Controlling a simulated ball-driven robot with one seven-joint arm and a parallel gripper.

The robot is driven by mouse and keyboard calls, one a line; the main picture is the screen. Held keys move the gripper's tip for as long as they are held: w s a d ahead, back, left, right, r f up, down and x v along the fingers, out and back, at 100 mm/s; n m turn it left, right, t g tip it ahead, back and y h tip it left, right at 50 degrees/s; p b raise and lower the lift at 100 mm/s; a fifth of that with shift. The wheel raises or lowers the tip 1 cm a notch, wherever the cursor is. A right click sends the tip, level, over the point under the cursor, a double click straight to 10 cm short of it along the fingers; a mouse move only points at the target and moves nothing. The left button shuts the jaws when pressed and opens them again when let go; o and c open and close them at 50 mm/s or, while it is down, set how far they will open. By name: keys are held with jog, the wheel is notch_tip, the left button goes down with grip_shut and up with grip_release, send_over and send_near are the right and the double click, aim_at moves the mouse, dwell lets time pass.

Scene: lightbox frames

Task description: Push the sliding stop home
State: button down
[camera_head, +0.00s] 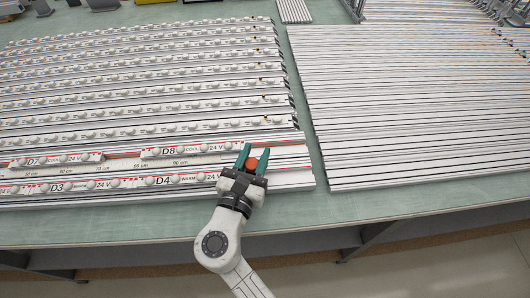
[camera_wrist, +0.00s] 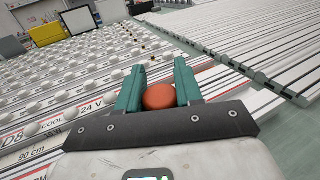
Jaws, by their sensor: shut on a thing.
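An orange-red round knob (camera_head: 252,163), which looks like the sliding stop's, sits near the right end of a white rail with centimetre marks (camera_head: 120,168) near the table's front. My gripper (camera_head: 255,149) has teal fingers, one on each side of the knob, and is shut on it. The wrist view shows the knob (camera_wrist: 159,97) low between the fingers of my gripper (camera_wrist: 160,67). The stop's body under the knob is hidden by my gripper. The LED strip marked D8 (camera_head: 190,149) lies left of the knob.
Several rows of LED strips on rails (camera_head: 140,88) fill the table's left side. A stack of long bare white profiles (camera_head: 410,100) lies to the right, across a narrow green strip of table (camera_head: 305,110). The front table edge (camera_head: 300,212) is clear.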

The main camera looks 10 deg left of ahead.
jog(key=shift+r, duration=0.15)
jog(key=c, duration=0.8)
grip_release()
jog(key=shift+s, duration=0.1)
jog(key=s, duration=0.3)
jog(key=s+a, duration=0.1)
jog(key=s, duration=0.6)
jog(key=shift+s+a+b, duration=0.15)
jog(key=shift+s+b, duration=0.15)
jog(key=shift+b, duration=0.1)
